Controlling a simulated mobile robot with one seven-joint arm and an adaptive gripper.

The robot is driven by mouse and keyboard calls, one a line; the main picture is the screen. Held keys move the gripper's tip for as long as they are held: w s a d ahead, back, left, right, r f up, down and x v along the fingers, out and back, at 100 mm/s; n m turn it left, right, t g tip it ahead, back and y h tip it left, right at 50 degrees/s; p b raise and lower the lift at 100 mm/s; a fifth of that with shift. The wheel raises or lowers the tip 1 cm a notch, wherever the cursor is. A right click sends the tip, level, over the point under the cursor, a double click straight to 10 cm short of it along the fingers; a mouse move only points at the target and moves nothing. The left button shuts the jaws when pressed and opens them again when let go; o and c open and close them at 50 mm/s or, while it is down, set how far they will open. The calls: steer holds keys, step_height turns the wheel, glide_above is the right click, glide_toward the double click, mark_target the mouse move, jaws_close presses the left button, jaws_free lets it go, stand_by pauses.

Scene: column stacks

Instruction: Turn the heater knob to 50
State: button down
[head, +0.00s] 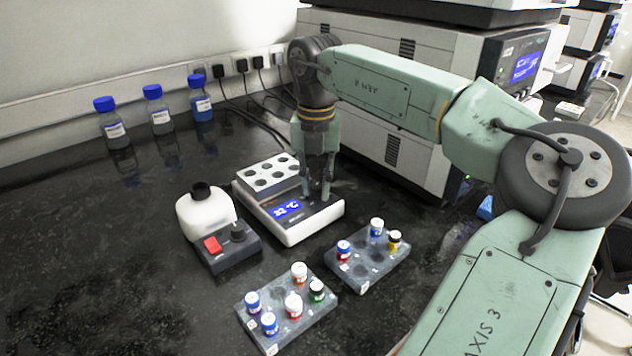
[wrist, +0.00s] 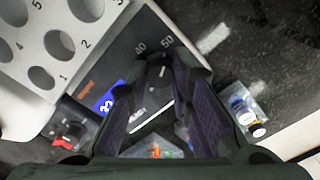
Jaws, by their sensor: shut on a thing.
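The heater (head: 290,236) is a white block with a dark front panel, a blue display (head: 287,209) and a rack of round wells on top. The display seems to read in the low 30s °C, but its digits are small. My gripper (head: 318,192) reaches down onto the right part of the panel. In the wrist view, my gripper (wrist: 160,78) has its two dark fingers on either side of the dark round knob (wrist: 158,72), shut on it. The printed marks 40 and 50 show just beyond the knob. The knob's pointer direction is not clear. The fingers hide the knob in the head view.
A small device with a red switch (head: 213,244) and a white bottle (head: 205,212) stand left of the heater. Two vial racks (head: 262,326) (head: 361,286) lie in front. Blue-capped bottles (head: 115,130) line the back wall; a large instrument (head: 440,180) stands close behind.

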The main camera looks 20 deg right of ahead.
mark_target(316, 185)
steer(key=c, duration=1.4)
jaws_free()
steer(key=shift+c, duration=0.2)
step_height(316, 185, up, 12)
